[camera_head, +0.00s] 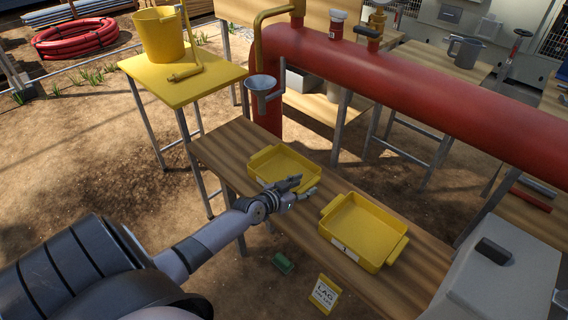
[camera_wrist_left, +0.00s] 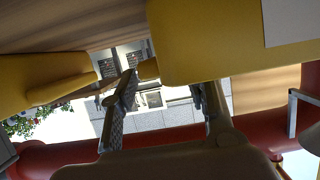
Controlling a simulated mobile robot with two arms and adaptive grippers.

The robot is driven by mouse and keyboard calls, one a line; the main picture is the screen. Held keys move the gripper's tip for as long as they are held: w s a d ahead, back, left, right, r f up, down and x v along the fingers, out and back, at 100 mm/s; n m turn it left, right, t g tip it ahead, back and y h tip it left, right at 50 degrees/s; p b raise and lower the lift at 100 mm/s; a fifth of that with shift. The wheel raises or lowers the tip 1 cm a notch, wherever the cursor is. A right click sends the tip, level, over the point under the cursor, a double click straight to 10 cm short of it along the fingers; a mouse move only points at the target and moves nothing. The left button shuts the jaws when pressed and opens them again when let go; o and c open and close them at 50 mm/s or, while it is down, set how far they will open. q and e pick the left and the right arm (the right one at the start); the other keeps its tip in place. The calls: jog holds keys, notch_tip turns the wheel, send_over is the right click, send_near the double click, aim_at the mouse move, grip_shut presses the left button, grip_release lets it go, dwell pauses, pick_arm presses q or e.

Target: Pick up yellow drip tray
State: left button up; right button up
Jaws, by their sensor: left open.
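Two yellow drip trays with raised end handles rest on a wooden bench. The left tray (camera_head: 272,163) is partly hidden by my gripper, and the right tray (camera_head: 362,230) shows fully, with a small label on its near wall. My left gripper (camera_head: 303,188) is open and empty at the near right corner of the left tray. In the left wrist view the open fingers (camera_wrist_left: 168,88) point at a gap between one yellow tray part (camera_wrist_left: 38,85) and a larger yellow wall (camera_wrist_left: 225,45) with a white label. Whether a finger touches yellow is unclear. My right gripper is out of view.
The wooden bench (camera_head: 225,146) runs diagonally. A red pipe (camera_head: 400,80) lies behind it, with a metal funnel (camera_head: 262,85) nearby. A grey box (camera_head: 500,265) stands at the right end. A yellow table (camera_head: 190,85) with a bucket (camera_head: 160,35) is at the upper left. A LAG sign (camera_head: 324,293) is below.

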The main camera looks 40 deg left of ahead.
pick_arm(q)
jog(key=shift+x, duration=0.8)
jog(key=shift+s, duration=0.1)
jog(key=shift+c, duration=0.3)
grip_shut()
